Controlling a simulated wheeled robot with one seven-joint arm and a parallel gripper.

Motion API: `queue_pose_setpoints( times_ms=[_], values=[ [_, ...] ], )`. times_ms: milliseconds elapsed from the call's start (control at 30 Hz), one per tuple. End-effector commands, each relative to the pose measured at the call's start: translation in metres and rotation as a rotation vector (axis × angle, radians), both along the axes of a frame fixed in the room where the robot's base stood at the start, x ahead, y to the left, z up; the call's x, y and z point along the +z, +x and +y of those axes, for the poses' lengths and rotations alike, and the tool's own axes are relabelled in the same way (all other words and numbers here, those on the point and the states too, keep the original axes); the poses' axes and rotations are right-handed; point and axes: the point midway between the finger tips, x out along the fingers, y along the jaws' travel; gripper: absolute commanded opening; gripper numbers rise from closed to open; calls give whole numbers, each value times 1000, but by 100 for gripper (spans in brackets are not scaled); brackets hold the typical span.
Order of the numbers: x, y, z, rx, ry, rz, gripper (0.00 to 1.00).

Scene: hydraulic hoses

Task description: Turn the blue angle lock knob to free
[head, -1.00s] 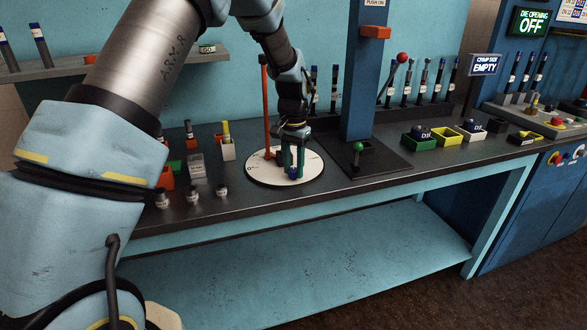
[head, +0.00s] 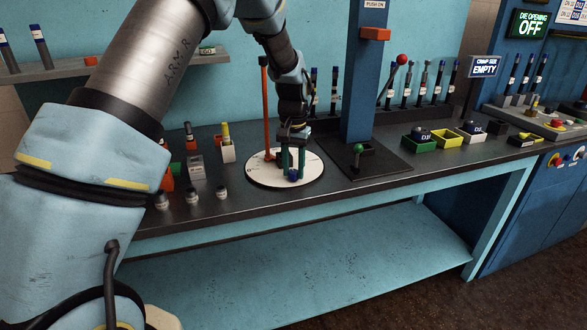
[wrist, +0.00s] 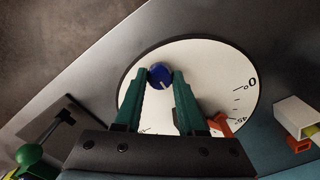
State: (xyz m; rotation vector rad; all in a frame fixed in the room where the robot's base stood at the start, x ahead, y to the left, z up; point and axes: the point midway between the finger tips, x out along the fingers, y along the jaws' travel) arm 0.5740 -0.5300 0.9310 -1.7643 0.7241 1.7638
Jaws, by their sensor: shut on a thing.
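The blue angle lock knob (wrist: 161,76) sits near the edge of a round white dial plate (wrist: 210,65) with degree marks. A pale line shows on the knob's top. In the head view the knob (head: 293,175) is at the front of the white dial plate (head: 262,177). My gripper (wrist: 161,75) points down at the knob, and its green fingers are shut on it, one on each side. In the head view my gripper (head: 293,172) covers part of the dial. No label beside the knob is readable.
An orange upright post (head: 266,110) stands at the back of the dial. A blue column (head: 358,80) and a green-knobbed lever (head: 358,150) stand to the right. Small bottles (head: 192,195) and bins are at the left. The bench front is clear.

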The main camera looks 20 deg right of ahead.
Motion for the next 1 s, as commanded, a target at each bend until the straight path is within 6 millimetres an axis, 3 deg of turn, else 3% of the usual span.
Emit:
queue_pose_setpoints(
  times_ms=[33,300,667,1000],
  values=[
    [0,0,1,2,1,1,40],
    [0,0,0,0,1,1,69],
    [8,0,0,0,-1,-1,69],
    [71,1,0,0,-3,-3,69]
  ],
)
